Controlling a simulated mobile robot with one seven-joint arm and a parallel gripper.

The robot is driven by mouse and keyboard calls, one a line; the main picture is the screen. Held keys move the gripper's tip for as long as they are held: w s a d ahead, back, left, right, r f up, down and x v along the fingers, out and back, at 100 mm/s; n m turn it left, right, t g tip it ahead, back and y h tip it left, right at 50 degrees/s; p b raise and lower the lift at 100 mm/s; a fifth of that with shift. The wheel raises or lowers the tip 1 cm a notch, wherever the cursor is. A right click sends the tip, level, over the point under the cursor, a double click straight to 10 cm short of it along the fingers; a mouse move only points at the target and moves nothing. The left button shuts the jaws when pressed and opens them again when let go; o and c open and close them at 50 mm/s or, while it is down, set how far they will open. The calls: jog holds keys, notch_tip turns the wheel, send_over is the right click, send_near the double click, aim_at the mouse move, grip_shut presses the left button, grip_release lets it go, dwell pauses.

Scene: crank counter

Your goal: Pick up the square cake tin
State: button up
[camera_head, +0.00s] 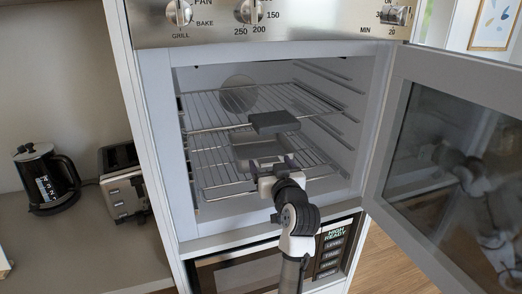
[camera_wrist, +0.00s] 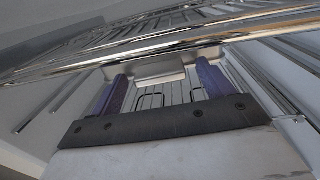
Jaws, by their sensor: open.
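The square cake tin (camera_head: 258,151) is a shallow grey metal tin inside the open oven, apparently on the lower wire rack (camera_head: 215,188). My gripper (camera_head: 274,163) reaches into the oven at the tin's near side. In the wrist view my gripper (camera_wrist: 161,72) is open, with its two purple fingers spread apart. The near edge of the tin (camera_wrist: 158,66) shows between and just beyond the fingertips. Whether the fingers touch it I cannot tell. Most of the tin is hidden in the wrist view.
A dark flat block-like object (camera_head: 274,121) sits above the tin, apparently on the upper rack (camera_head: 215,108). A rack's front bar (camera_wrist: 130,62) crosses close above my fingers. The oven door (camera_head: 450,150) stands open at the right. A kettle (camera_head: 47,178) and toaster (camera_head: 123,184) stand on the left counter.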

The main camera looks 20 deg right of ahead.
jog(key=shift+w, duration=0.1)
jog(key=shift+c, duration=0.4)
jog(key=c, duration=1.2)
